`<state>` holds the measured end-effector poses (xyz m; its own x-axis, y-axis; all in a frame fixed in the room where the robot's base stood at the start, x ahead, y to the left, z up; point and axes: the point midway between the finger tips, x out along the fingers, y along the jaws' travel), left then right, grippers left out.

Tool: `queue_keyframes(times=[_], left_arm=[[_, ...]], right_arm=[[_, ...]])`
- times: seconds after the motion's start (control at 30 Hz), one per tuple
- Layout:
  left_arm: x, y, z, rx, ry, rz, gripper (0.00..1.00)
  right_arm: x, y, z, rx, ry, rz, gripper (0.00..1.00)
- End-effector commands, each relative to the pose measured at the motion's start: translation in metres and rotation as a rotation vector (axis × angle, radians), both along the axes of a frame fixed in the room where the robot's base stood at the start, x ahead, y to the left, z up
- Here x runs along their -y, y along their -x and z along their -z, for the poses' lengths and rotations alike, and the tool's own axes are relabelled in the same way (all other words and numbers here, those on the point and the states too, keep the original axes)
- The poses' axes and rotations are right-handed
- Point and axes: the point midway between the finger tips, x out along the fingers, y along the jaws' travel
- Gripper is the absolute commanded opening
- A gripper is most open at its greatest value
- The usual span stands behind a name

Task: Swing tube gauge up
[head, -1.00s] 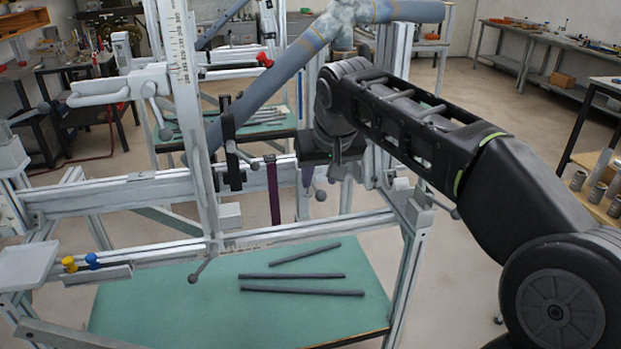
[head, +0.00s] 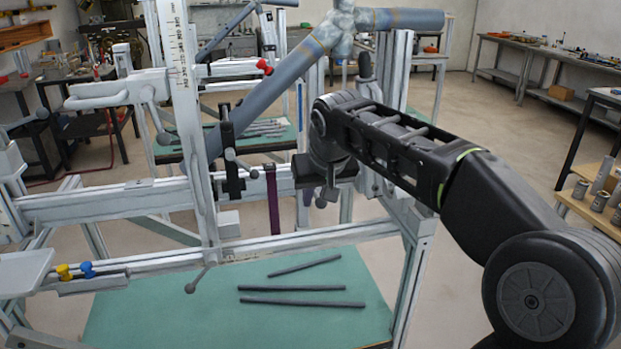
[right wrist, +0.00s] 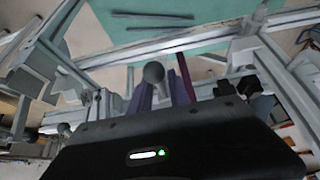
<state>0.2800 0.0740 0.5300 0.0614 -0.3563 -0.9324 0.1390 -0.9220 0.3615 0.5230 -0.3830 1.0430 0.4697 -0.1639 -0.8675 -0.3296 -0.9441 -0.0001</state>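My right gripper (head: 325,180) points down in the head view, at the right part of the jig frame, beside the upright post. Its black body (right wrist: 165,145) fills the bottom of the right wrist view. A ball knob (right wrist: 153,72) on a grey stem stands just ahead of it; the knob also shows in the head view (head: 321,202). My left gripper is not in view.
A grey tube (head: 285,80) slants across the jig, with a joint at its upper end. A white ruled upright (head: 180,70) stands at left. Dark rods (head: 303,289) lie on the green shelf (head: 160,305) below. Benches (head: 560,80) stand back right; open floor lies between.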

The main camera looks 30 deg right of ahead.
Motion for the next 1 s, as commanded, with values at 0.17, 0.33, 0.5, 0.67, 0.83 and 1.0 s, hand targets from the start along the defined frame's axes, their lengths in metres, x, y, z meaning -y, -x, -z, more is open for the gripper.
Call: queue_keyframes(times=[0.17,0.33,0.5,0.67,0.83,1.0], left_arm=[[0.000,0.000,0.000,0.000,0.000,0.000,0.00],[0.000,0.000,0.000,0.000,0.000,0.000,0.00],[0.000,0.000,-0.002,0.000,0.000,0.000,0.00],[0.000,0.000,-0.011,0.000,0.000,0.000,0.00],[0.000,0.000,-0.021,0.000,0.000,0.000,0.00],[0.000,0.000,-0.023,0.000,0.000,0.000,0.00]], right_arm=[[0.000,0.000,0.000,0.000,0.000,0.000,0.07],[0.000,0.000,0.000,0.000,0.000,0.000,0.00],[0.000,0.000,-0.002,0.000,0.000,0.000,0.00],[0.000,-0.002,-0.013,0.002,0.001,0.000,0.00],[0.001,-0.004,-0.024,0.004,0.001,0.000,0.00],[0.001,-0.004,-0.026,0.005,0.002,0.000,0.00]])
